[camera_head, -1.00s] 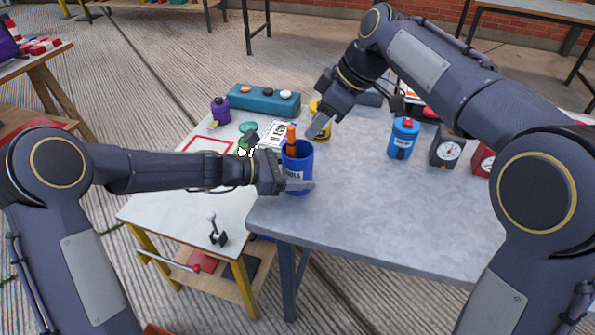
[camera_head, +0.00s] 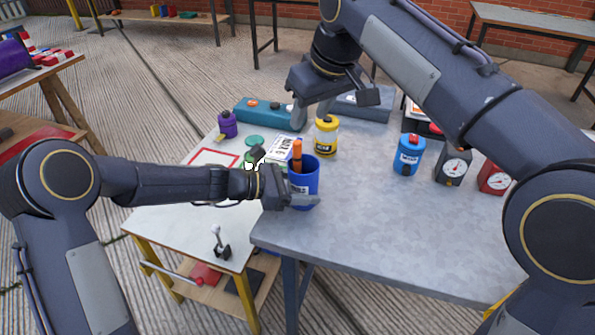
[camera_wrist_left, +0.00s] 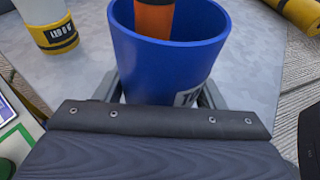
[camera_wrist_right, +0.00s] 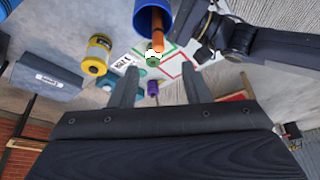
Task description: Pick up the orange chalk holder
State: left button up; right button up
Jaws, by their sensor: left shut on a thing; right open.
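The orange chalk holder (camera_head: 297,152) stands in a blue cup (camera_head: 306,178), its top sticking out above the rim. My left gripper (camera_head: 300,200) is shut on the blue cup, with a finger on each side of it in the left wrist view (camera_wrist_left: 165,95). The holder's lower part is hidden inside the cup. My right gripper (camera_head: 312,112) is open and empty, raised above the back of the table, behind the cup. In the right wrist view, the orange holder (camera_wrist_right: 158,40) shows beyond the open fingers (camera_wrist_right: 160,90).
A yellow-and-white jar (camera_head: 326,138) stands close behind the cup. A blue canister (camera_head: 407,156) and dial gauges (camera_head: 453,168) stand to the right. A teal box (camera_head: 265,114) and purple bottle (camera_head: 228,124) are at the back left. The grey table's (camera_head: 370,220) front is clear.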

aim_at(298, 142)
jog(key=shift+m, duration=0.5)
jog(key=x, duration=1.1)
jog(key=shift+w+a, duration=0.1)
jog(key=shift+w, duration=0.15)
grip_shut()
